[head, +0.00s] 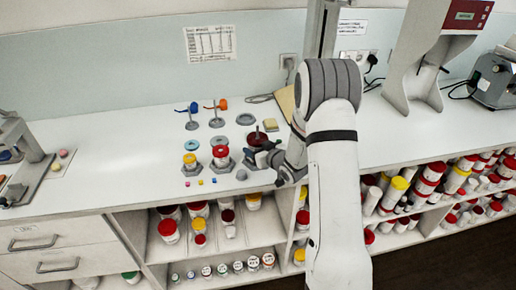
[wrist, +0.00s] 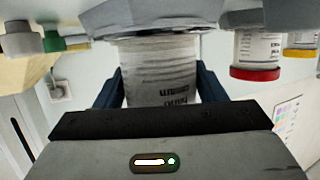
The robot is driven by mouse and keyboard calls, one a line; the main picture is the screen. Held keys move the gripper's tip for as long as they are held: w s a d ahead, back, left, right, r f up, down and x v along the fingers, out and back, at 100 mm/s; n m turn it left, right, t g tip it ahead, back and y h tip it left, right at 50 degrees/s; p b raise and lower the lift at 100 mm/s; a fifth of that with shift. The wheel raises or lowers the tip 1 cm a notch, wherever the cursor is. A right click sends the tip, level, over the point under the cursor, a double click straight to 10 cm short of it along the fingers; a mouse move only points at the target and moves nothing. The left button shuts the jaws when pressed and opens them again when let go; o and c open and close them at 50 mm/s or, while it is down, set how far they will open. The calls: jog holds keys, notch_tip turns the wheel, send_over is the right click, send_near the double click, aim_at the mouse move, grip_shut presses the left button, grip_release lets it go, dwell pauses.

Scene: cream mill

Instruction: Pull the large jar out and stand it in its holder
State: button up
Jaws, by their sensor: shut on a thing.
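The large jar, whitish with printed text (wrist: 160,65), is between the two dark blue fingers of my gripper (wrist: 163,88) in the wrist view, which looks upside down. In the head view its dark red lid (head: 258,139) shows just above my gripper (head: 264,158). My gripper is shut on the jar's side. The jar's base end meets a grey hexagonal holder (wrist: 150,16); I cannot tell whether it is seated or just above. The jar's lid end is hidden by my gripper in the wrist view.
A red-lidded jar (head: 221,153) and a yellow-lidded jar (head: 190,160) stand in grey holders to the left. Small stands with blue (head: 193,107) and orange (head: 222,104) tops are behind them. Small coloured cubes lie in front. The counter's left part (head: 110,150) is clear.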

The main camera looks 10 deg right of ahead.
jog(key=shift+f+b, duration=0.5)
jog(key=shift+f, duration=0.05)
jog(key=o, duration=1.7)
jog(key=shift+r+p+v, duration=0.15)
jog(key=shift+r+v, duration=0.05)
jog(key=shift+v, duration=1.2)
jog(key=shift+r+p+v, duration=0.1)
jog(key=shift+r+v, duration=0.1)
jog(key=shift+v, duration=1.2)
jog(key=shift+r+p+v, duration=0.15)
jog(key=shift+r+v, duration=0.05)
jog(key=shift+v, duration=1.2)
jog(key=shift+w, duration=0.2)
